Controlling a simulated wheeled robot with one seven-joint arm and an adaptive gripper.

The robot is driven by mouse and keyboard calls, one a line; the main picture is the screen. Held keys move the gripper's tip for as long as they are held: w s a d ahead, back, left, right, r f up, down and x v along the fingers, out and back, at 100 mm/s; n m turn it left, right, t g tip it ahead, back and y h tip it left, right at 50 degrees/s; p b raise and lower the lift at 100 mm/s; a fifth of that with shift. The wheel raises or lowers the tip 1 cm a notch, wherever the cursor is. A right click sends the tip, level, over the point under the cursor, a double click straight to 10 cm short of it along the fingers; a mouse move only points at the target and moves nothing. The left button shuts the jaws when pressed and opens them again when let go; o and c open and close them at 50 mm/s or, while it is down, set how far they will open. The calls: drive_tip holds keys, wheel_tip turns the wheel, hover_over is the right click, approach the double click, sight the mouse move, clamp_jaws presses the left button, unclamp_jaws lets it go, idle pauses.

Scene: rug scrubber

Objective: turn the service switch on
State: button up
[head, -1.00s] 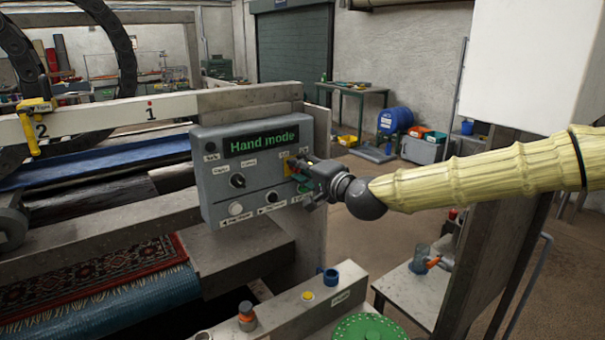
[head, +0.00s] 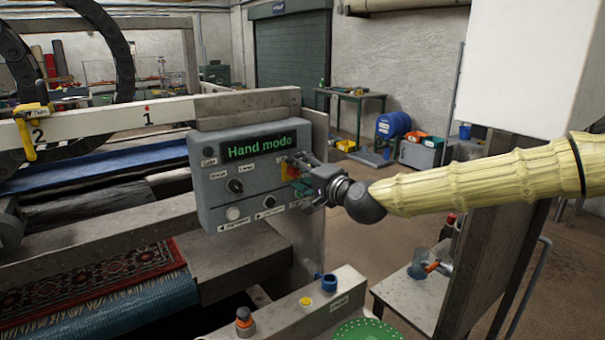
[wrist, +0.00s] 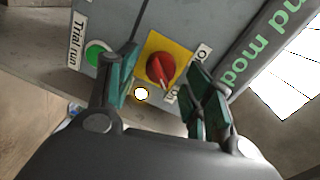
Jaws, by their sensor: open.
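The service switch is a red rotary knob (wrist: 160,69) on a yellow plate (wrist: 181,58) on the grey control panel (head: 213,185). In the head view the yellow plate (head: 290,172) is partly hidden by my gripper (head: 301,177). In the wrist view my gripper (wrist: 162,78) is open, with its green-padded fingers on either side of the knob. Whether the pads touch the knob I cannot tell. The knob's white mark points toward the lower right of the picture.
The panel display (head: 258,144) reads "Hand mode". A green button (wrist: 97,52) labelled "Trial run" and a white round lamp (wrist: 141,93) are close to my fingers. A black knob (head: 235,186) is farther left.

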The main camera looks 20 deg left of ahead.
drive_tip(key=v, duration=1.2)
drive_tip(key=shift+d, duration=0.1)
